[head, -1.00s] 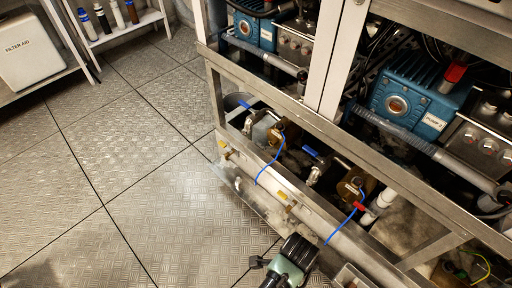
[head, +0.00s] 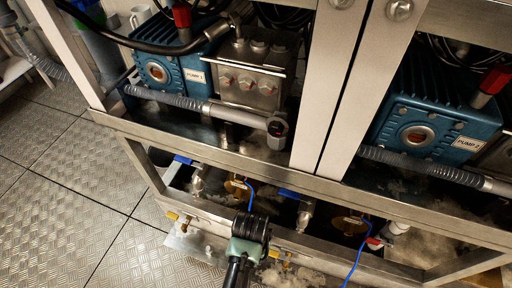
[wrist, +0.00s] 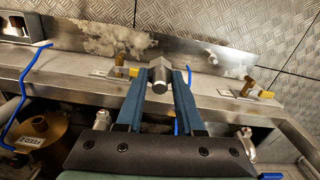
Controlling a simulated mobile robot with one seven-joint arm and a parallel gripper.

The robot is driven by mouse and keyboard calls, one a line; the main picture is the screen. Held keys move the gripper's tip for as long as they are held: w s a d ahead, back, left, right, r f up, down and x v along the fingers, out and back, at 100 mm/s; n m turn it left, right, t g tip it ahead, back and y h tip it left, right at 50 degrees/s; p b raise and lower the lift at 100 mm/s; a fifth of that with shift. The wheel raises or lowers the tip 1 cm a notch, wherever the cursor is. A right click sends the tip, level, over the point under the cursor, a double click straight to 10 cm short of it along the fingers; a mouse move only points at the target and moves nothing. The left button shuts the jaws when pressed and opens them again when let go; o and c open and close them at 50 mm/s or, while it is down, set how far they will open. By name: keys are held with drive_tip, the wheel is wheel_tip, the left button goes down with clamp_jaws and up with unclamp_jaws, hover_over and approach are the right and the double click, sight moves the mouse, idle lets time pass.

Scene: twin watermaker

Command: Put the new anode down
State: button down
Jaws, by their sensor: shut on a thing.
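My gripper (wrist: 160,78) shows in the wrist view with its two blue fingers closing on a small grey metal piece with a hex head, the new anode (wrist: 159,70). The anode is at the fingertips, over the steel rail (wrist: 220,103) and near a steel strip (wrist: 200,55) beyond it. I cannot tell whether it touches either. In the head view my gripper's dark body (head: 252,228) is at the lower middle, in front of the rack's lower rail; the fingertips and the anode are hidden there.
Brass fittings with yellow parts (wrist: 122,66) (wrist: 252,86) stand on the rail either side. A brown round housing labelled FEED 2 (wrist: 42,143) and blue cables (wrist: 30,75) are close by. Blue pumps (head: 180,70) (head: 430,125) sit above. Open floor (head: 60,235) lies left.

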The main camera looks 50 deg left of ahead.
drive_tip(key=w+f+n+b, duration=0.1)
drive_tip(key=f+n+b, duration=0.6)
drive_tip(key=f, duration=0.1)
drive_tip(key=w+a+f+n+b, duration=0.1)
drive_tip(key=f+n+b, duration=0.6)
drive_tip(key=f+b, duration=0.1)
drive_tip(key=w+f+n+b, duration=0.1)
drive_tip(key=f+n+b, duration=0.6)
drive_tip(key=f, duration=0.3)
drive_tip(key=shift+a+b, duration=0.2)
drive_tip(key=shift+b, duration=0.2)
drive_tip(key=shift+f, duration=0.2)
drive_tip(key=c, duration=0.5)
unclamp_jaws()
drive_tip(key=shift+c, duration=0.2)
drive_tip(key=shift+r, duration=0.15)
wheel_tip(320, 180, up, 12)
drive_tip(key=p, duration=0.8)
